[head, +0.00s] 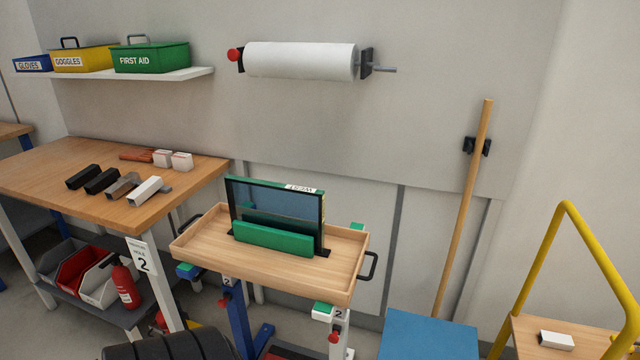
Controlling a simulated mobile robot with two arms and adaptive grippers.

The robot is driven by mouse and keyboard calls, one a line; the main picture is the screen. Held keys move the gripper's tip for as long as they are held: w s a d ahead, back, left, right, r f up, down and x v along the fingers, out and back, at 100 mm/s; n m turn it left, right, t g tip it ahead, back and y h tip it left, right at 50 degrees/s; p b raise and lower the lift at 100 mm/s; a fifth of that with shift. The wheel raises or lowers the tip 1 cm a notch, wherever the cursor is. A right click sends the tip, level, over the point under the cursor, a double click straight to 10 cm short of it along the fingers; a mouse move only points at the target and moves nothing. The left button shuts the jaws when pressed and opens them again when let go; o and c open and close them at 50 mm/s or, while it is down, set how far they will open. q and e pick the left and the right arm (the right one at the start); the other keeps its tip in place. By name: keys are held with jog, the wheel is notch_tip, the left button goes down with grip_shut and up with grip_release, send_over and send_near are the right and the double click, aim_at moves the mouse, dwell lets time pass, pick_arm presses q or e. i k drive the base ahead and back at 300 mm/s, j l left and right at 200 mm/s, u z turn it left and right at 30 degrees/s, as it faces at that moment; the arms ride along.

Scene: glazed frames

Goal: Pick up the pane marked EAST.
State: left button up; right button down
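A glazed pane (275,208) with a dark frame stands upright in a wooden tray (185,247), behind a green block (272,238) that hides its lower part. A small white label (301,188) sits at its top right edge. The lettering appears upside down and is too small to read surely, so I cannot confirm EAST. I cannot tell whether a second pane stands behind it.
The tray has a black handle (371,265) on its right. A wooden bench (110,215) with tools and blocks stands left. A paper roll (300,60) hangs above. A pole (464,205) leans behind a blue surface (430,335). A yellow rail (540,255) stands right.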

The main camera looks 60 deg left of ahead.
aim_at(287, 207)
jog(key=u, duration=2.05)
